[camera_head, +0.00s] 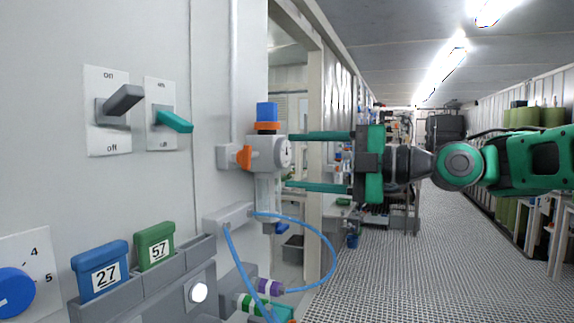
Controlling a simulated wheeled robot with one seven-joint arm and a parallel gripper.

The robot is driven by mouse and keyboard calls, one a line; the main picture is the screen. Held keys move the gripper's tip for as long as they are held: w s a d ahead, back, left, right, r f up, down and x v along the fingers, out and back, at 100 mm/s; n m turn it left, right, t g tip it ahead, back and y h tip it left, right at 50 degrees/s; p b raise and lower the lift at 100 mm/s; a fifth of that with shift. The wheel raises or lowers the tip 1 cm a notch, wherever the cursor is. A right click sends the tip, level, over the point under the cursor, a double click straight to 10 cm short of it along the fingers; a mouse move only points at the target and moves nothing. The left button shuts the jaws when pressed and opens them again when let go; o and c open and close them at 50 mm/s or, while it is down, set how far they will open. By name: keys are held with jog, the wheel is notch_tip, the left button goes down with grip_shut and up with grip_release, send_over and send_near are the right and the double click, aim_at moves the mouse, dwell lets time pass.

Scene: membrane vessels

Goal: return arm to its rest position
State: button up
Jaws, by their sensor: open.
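My gripper (318,162) is in the middle of the head camera view, at the end of my green and black arm, which reaches in from the right. Its two long green fingers point left and are spread wide apart, one above the other. A grey wall-mounted valve unit (265,153) with a round gauge, a blue cap and orange parts lies just left of the fingertips. The fingertips look near its right side; I cannot tell whether they touch it. Nothing shows between the fingers.
On the left wall are a grey lever switch (122,102), a teal lever switch (173,121), a blue box marked 27 (100,271), a green box marked 57 (155,246) and a blue knob (14,291). A blue hose (330,252) loops below my gripper. The grated floor (430,275) is open.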

jog(key=shift+d, duration=0.2)
jog(key=w+d+f+m+t+h, duration=0.1)
jog(key=w+d+f+m+h, duration=0.1)
jog(key=d+f+m+h, duration=0.35)
jog(key=w+d+f+m+t+h, duration=0.1)
jog(key=w+d+f+m+h, duration=0.15)
jog(key=d+f+m, duration=0.5)
jog(key=s+d+f+m+g+h, duration=0.1)
jog(key=s+d+f+m+h, duration=0.15)
jog(key=d+f, duration=0.35)
jog(key=s+d+f+m+h, duration=0.2)
jog(key=s+d+f+m, duration=0.15)
jog(key=d+f, duration=0.3)
jog(key=s+d+f+m+g+h, duration=0.1)
jog(key=s+d+f+m, duration=0.3)
jog(key=s, duration=0.4)
jog(key=s+d+f+m+g+h, duration=0.2)
jog(key=s+d+m, duration=0.4)
jog(key=s, duration=0.3)
jog(key=s+d+f+m+g+h, duration=0.1)
jog(key=s+d+f+m+g, duration=0.3)
jog(key=s+f+m, duration=0.3)
jog(key=shift+s+d+m, duration=0.3)
jog(key=shift+s+d, duration=0.3)
jog(key=shift+s, duration=0.3)
